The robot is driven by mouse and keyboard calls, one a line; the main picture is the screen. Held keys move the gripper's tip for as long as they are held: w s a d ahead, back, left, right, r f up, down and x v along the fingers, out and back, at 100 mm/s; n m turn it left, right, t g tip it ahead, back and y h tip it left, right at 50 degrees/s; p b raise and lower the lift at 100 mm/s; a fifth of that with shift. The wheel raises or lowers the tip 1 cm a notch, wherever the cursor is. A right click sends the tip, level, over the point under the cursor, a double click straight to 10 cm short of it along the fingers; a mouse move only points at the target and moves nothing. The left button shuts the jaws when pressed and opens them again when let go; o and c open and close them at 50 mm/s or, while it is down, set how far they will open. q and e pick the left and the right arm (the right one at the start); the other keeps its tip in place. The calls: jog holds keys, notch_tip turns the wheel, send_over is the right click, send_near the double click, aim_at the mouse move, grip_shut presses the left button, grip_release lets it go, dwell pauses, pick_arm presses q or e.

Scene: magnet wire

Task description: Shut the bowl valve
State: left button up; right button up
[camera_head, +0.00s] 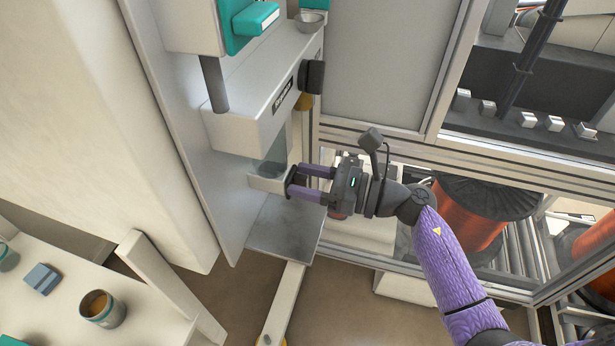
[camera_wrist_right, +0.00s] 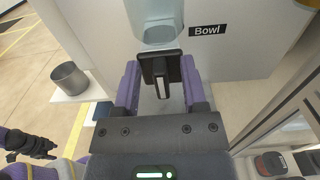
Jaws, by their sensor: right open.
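The bowl valve's black handle (camera_wrist_right: 158,68) is in the right wrist view, just below a clear glass bowl (camera_wrist_right: 158,20) and beside a "Bowl" label (camera_wrist_right: 208,30). My right gripper (camera_wrist_right: 160,82) is open, with a purple finger on either side of the handle; I cannot tell if they touch it. In the head view my right gripper (camera_head: 294,183) reaches left to the dark handle under the machine's glass bowl (camera_head: 270,166). My left gripper (camera_wrist_right: 28,145) shows small at the lower left of the right wrist view; its opening is unclear.
A metal cup (camera_wrist_right: 69,79) stands on a pale shelf in the right wrist view. A black knob (camera_head: 311,77) sticks out above the glass bowl. A metal ledge (camera_head: 285,230) lies below. Copper wire spools (camera_head: 463,228) stand behind a frame at right. A jar (camera_head: 102,309) stands lower left.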

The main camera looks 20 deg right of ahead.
jog(key=shift+c, duration=1.6)
grip_shut()
pick_arm(q)
jog(key=shift+w+d, duration=0.2)
jog(key=shift+d, duration=0.25)
